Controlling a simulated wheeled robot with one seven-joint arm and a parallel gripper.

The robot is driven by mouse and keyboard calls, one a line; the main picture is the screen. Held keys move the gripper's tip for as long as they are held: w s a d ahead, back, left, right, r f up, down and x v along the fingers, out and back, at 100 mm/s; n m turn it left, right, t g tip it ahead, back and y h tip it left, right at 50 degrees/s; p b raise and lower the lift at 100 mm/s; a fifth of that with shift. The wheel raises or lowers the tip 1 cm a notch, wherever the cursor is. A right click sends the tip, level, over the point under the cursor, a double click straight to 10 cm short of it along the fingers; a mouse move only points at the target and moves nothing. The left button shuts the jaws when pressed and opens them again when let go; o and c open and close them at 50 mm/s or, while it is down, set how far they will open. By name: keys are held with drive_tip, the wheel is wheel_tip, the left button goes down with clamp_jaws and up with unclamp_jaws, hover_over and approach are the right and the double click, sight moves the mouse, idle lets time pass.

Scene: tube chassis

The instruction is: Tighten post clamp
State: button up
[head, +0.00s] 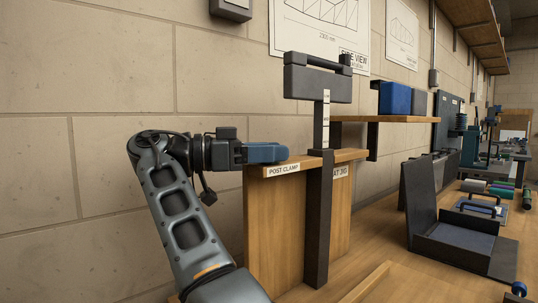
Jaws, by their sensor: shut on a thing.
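The wooden stand (298,215) carries a white "POST CLAMP" label (284,170) on its top edge. A dark upright post (318,220) runs up its front, with a lighter marked strip (326,120) above and a dark seat-like block (318,82) on top. My gripper (268,153) reaches in from the left, level, just above the label and left of the post. Its blue end is shut at the clamp's place. The clamp is mostly hidden by the gripper, and I cannot make out its shape or how far it is turned.
A wooden shelf (385,118) with blue and grey boxes (395,98) is right of the post. An open dark case (455,245) stands on the wooden bench (375,255). The stone wall (80,100) is close behind my arm. Tools crowd the bench's far end.

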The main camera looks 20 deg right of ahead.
drive_tip(key=shift+f+g, duration=0.15)
drive_tip(key=shift+g, duration=0.15)
drive_tip(key=o, duration=1)
drive_tip(key=shift+c, duration=0.2)
drive_tip(key=b+v, duration=0.1)
drive_tip(key=v, duration=0.6)
drive_tip(key=shift+a, duration=0.35)
